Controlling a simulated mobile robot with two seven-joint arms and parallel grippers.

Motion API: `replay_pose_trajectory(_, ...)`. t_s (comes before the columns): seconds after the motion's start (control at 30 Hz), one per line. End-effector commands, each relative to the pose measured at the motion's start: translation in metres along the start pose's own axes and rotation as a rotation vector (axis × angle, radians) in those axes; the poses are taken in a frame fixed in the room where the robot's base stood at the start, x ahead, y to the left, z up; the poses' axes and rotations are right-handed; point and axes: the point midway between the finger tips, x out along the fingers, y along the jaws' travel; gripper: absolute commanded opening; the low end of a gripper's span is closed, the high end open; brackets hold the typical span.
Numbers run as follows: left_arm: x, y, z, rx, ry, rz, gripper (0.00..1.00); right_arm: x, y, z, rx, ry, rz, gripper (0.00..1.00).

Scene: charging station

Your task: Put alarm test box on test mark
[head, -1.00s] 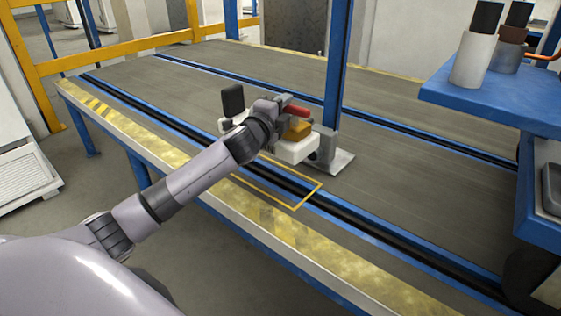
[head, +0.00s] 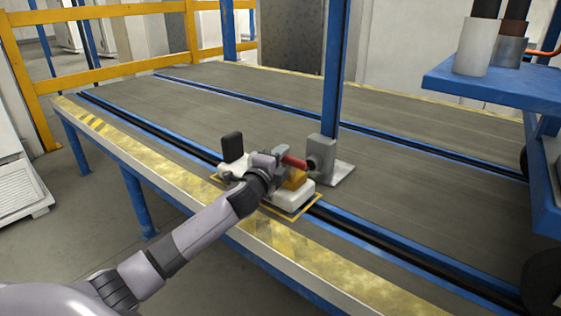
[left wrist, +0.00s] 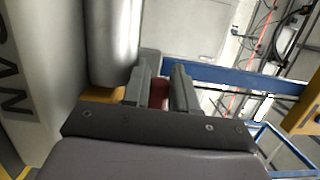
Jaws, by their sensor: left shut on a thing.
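The alarm test box (head: 294,198) is a white body with a yellow block and a red handle on top, and a black part stands at its left end. My left gripper (head: 279,158) is shut on the red handle (head: 294,162). In the left wrist view the gripper fingers (left wrist: 160,88) close on a red piece. The test mark (head: 312,211) is a yellow outline on the bench. The box is over it, with outline showing along its left and right ends. Whether its underside touches the bench I cannot tell. My arm hides part of the box and mark.
A blue post (head: 334,85) with a grey block and metal foot plate (head: 341,174) stands just behind the box. A blue shelf (head: 500,95) with cylinders is at the right. The grey bench top (head: 215,95) is clear behind.

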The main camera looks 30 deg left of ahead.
Motion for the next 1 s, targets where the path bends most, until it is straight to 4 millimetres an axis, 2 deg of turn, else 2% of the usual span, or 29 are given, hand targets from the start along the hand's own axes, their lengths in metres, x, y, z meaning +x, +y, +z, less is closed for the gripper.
replay_pose_trajectory(0.03,0.0,0.0,0.002,-0.001,-0.003,0.003,0.0,0.0,0.0,0.0,0.0,0.0,0.0,0.43)
replay_pose_trajectory(0.07,0.0,0.002,0.002,-0.002,-0.004,0.006,0.37,0.0,0.0,0.0,0.0,0.0,0.0,0.43)
replay_pose_trajectory(0.1,0.0,0.002,0.002,-0.002,-0.004,0.006,0.5,0.0,0.0,0.0,0.001,-0.001,0.0,0.43)
replay_pose_trajectory(0.13,0.0,0.002,0.001,-0.002,-0.004,0.006,0.52,0.0,0.0,0.0,0.001,-0.001,0.0,0.43)
replay_pose_trajectory(0.43,-0.001,0.001,0.001,-0.001,-0.002,0.004,0.52,0.0,0.0,0.0,0.001,-0.001,0.0,0.43)
replay_pose_trajectory(0.57,-0.007,0.002,0.001,-0.001,-0.001,0.006,0.52,-0.001,-0.002,-0.002,0.007,-0.004,-0.004,0.43)
replay_pose_trajectory(1.0,-0.067,0.0,0.0,0.0,-0.001,0.007,0.52,0.005,-0.01,-0.002,0.08,-0.052,-0.037,0.43)
